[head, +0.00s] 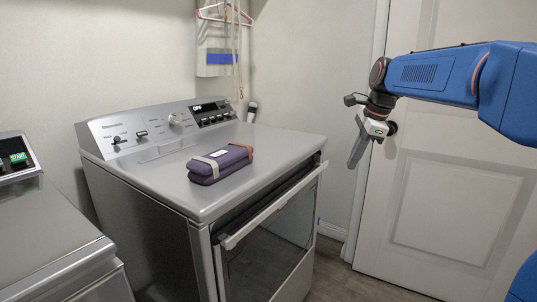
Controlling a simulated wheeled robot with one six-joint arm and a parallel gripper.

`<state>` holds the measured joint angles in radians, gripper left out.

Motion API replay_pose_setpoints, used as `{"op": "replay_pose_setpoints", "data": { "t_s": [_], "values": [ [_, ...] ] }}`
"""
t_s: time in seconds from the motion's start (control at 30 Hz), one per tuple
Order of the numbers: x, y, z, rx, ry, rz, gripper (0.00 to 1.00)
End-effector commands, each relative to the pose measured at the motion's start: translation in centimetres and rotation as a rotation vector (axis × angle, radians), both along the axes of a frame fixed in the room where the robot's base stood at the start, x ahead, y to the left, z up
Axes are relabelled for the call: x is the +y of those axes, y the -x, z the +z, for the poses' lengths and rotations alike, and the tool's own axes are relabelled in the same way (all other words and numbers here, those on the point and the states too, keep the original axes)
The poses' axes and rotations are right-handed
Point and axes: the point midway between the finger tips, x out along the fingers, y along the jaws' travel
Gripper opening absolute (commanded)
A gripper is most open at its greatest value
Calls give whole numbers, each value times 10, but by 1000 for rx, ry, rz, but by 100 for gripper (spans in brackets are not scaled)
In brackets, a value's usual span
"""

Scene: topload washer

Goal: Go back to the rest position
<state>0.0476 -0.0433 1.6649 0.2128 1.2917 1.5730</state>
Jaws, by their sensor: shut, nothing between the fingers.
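My gripper (357,151) hangs in the air at the right, in front of the white door and clear of the machine. Its fingers point down and a little left, are shut and hold nothing. My blue arm reaches in from the right edge. A grey machine (190,174) stands in the middle, with a control panel (170,124) at its back whose display reads OFF. Its front door (268,250) looks slightly ajar at the top.
A second machine (50,235) with a green START display (18,158) stands at the left edge. A white panelled door (450,190) is behind my arm. Hangers (224,14) hang on the back wall. The floor (365,285) at lower right is clear.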

Motion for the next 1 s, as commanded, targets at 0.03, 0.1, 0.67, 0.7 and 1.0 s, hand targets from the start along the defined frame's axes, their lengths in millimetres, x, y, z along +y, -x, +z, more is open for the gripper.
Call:
{"op": "replay_pose_setpoints", "data": {
  "t_s": [0.03,0.1,0.67,0.7,1.0],
  "values": [
    [0,19,-2,-21,24,60,0],
    [-1,43,-6,-49,62,152,0],
    [-11,222,-83,-220,389,897,0],
    [-12,233,-91,-229,414,952,0],
    [-20,315,-157,-277,593,1346,0]
  ]
}}
